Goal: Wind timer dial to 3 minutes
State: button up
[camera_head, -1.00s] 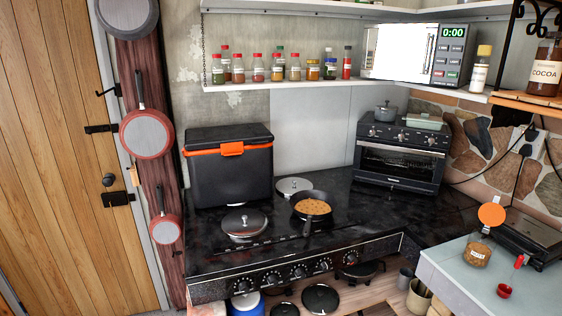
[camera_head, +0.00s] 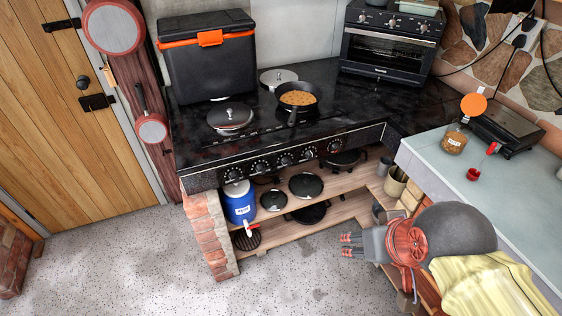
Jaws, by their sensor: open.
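The black toaster oven (camera_head: 388,55) stands at the back right of the black counter, its glass door shut. A row of small dials (camera_head: 392,23) runs along its upper front. Their markings are too small to read, so I cannot tell which is a timer or where it points. My gripper (camera_head: 344,245) is at the lower right, low in front of the counter, with its fingers pointing left. It is open and empty, well away from the oven.
The black stove counter (camera_head: 355,105) carries a pan (camera_head: 298,97) and a large black box (camera_head: 208,60). Several knobs (camera_head: 285,159) line its front. A shelf below holds a blue jug (camera_head: 239,203) and pans. A light worktop (camera_head: 440,160) bounds the right. The floor (camera_head: 150,265) at left is clear.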

aim_at(335, 146)
jog(key=i+l+u, duration=0.2)
jog(key=u, duration=0.15)
jog(key=i+l+u, duration=0.15)
jog(key=u, duration=0.2)
jog(key=i+l+u, duration=0.1)
jog(key=l+u, duration=0.25)
